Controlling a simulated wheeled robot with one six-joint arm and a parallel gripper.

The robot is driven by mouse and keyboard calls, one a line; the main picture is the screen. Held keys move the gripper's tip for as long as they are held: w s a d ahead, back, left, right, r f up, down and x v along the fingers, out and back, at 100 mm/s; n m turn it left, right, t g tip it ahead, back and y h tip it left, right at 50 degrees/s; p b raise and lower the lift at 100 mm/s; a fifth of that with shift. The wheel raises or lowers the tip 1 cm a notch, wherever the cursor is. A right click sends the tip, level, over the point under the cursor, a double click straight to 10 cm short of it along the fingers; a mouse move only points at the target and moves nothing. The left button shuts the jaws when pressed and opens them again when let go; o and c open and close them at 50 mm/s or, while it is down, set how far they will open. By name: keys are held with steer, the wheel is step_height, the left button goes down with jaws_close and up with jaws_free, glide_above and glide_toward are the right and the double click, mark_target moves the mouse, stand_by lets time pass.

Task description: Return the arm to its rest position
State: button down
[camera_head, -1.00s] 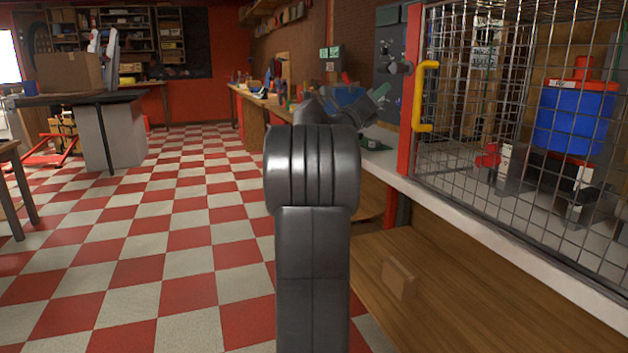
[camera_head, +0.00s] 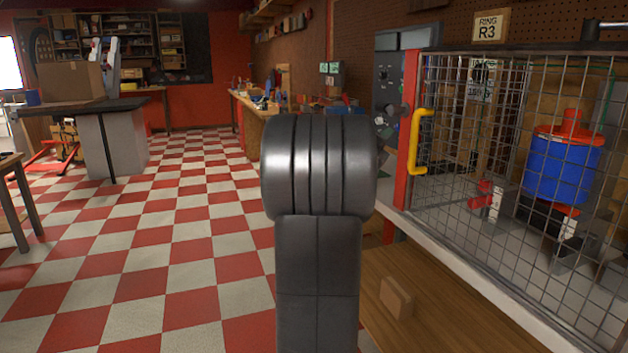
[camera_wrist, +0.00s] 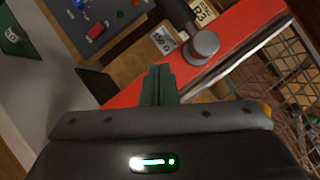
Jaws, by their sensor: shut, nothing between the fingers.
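My gripper (camera_wrist: 158,84) shows in the wrist view with its green fingers together and nothing between them. In the head view my dark arm (camera_head: 318,170) stands upright in the middle of the picture, and its bulk hides the gripper. In the wrist view the fingers point toward a red frame (camera_wrist: 225,50) and a round grey knob (camera_wrist: 201,46). I cannot tell the distance to them.
A mesh cage (camera_head: 500,170) with a red post and yellow handle (camera_head: 416,142) stands at right, holding a blue drum (camera_head: 562,168). A control panel (camera_head: 390,70) is beside it. A wooden shelf (camera_head: 440,310) lies below. Checkered floor (camera_head: 180,240) at left is clear.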

steer(key=n+p, duration=0.1)
steer(key=p, duration=0.1)
steer(key=s+n+y+p, duration=0.1)
steer(key=p, duration=0.1)
steer(key=shift+d+r+y+p, duration=0.2)
steer(key=shift+r+y+p, duration=0.1)
steer(key=shift+p, duration=0.1)
steer(key=shift+s+f+n+p, duration=0.15)
steer(key=shift+n+p, duration=0.25)
steer(key=shift+p, duration=0.05)
steer(key=shift+s, duration=0.1)
